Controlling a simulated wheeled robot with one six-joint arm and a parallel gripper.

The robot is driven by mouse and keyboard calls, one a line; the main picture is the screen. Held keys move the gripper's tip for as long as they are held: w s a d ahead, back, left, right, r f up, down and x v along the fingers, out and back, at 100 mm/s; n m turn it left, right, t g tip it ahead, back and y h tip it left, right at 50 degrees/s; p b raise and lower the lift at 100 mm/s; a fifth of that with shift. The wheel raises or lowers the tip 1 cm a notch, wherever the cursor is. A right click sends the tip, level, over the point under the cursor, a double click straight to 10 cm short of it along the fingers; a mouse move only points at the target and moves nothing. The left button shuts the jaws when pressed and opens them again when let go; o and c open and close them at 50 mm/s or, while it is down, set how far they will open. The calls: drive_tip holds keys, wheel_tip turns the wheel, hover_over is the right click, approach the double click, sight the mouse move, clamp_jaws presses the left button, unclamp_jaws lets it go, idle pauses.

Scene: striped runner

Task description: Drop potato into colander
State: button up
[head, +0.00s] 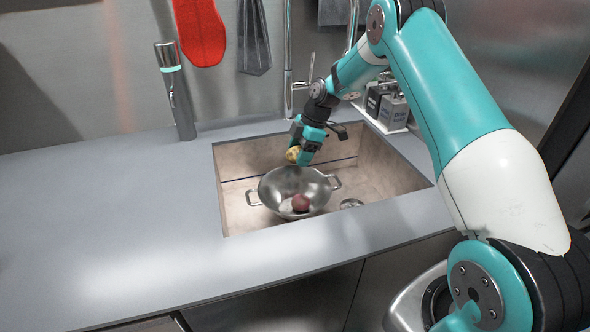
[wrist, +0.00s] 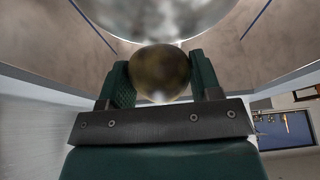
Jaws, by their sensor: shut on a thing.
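A yellowish potato (head: 292,154) is held in my gripper (head: 301,156), above the back rim of the colander. In the wrist view the potato (wrist: 161,72) sits between the two green fingers of my gripper (wrist: 160,80), which are shut on it. The metal colander (head: 275,187) stands in the sink with its two side handles showing. A reddish round item and a whitish item lie inside it. The colander's shiny wall (wrist: 155,15) also fills the top of the wrist view, beyond the potato.
The sink (head: 385,180) is sunk into a grey counter (head: 110,215), whose left part is clear. The faucet (head: 289,65) rises behind the sink. Dispensers (head: 392,108) stand at the right back, and a dark and silver cylinder (head: 177,95) stands at the left back.

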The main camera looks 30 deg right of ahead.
drive_tip(key=shift+w+f+b, duration=0.1)
drive_tip(key=shift+f+b, duration=3.3)
drive_tip(key=shift+f, duration=1.8)
drive_tip(key=o, duration=1.1)
drive_tip(key=v, duration=1.7)
drive_tip(key=shift+r, duration=0.3)
